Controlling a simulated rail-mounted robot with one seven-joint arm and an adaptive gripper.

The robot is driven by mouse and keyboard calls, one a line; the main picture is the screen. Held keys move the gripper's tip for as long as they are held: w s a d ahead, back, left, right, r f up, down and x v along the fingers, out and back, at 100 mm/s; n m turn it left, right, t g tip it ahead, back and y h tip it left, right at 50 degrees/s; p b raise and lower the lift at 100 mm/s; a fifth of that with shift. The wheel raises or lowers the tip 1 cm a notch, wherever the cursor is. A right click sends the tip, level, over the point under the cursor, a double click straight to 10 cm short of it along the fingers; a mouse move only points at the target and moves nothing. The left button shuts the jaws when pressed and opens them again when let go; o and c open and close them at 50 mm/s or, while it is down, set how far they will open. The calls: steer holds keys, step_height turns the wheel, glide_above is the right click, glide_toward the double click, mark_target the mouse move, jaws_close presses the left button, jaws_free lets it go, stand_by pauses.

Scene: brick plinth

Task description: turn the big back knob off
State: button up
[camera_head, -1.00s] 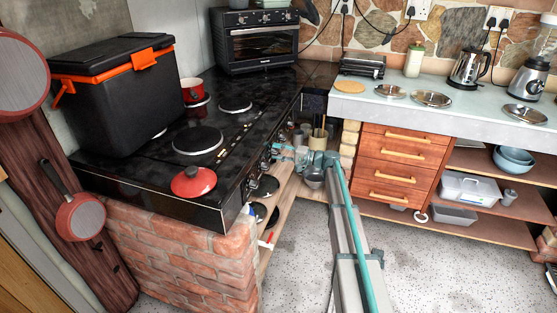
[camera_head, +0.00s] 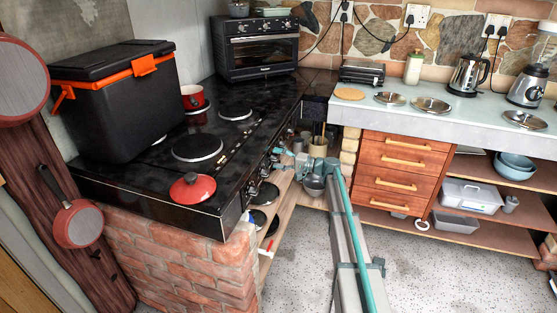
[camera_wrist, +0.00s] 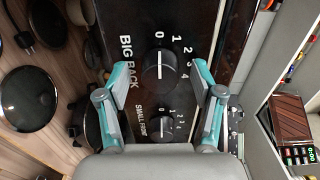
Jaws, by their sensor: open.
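The big back knob (camera_wrist: 159,72) is a round black knob on the dark panel in the wrist view, beside the words BIG BACK. Its white line points to the 0 on the scale. My gripper (camera_wrist: 160,74) is open, with one teal finger on each side of the knob; I cannot tell whether they touch it. The small front knob (camera_wrist: 160,128) sits below it between the fingers, its white line also toward 0. In the head view my gripper (camera_head: 282,158) is at the stove's front panel, where the knobs are small and partly hidden.
The black stove top (camera_head: 150,186) carries a black cool box (camera_head: 115,105), a red lid (camera_head: 192,187) and a red pot (camera_head: 192,97). Shelves with pans (camera_head: 258,219) lie below the panel. Drawers (camera_head: 400,165) stand to the right. The floor in front is clear.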

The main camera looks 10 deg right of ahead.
steer(key=v, duration=1.2)
steer(key=s+a+f+g+h+p, duration=0.1)
steer(key=s+a+f+g+h, duration=0.15)
steer(key=s+f, duration=0.75)
steer(key=s+a+f+g+h, duration=0.2)
steer(key=s+f+g+h, duration=0.15)
steer(key=s+f, duration=0.65)
steer(key=s+a+f+g+h+p, duration=0.1)
steer(key=s+a+f+g+h, duration=0.15)
steer(key=s+f, duration=0.75)
steer(key=s+a+f+n+g+h+p, duration=0.1)
steer(key=s+f+g+h, duration=0.1)
steer(key=s, duration=1.1)
steer(key=s+a+f+n+g+h+p, duration=0.1)
steer(key=s+f+n+g+h, duration=0.1)
steer(key=s, duration=1.1)
steer(key=s+a+f+n+g+h+p, duration=0.1)
steer(key=s+f+n+g+h, duration=0.1)
steer(key=s, duration=1.1)
steer(key=shift+f+g+h+p, duration=0.35)
steer(key=shift+f+h, duration=0.3)
steer(key=shift+f, duration=0.3)
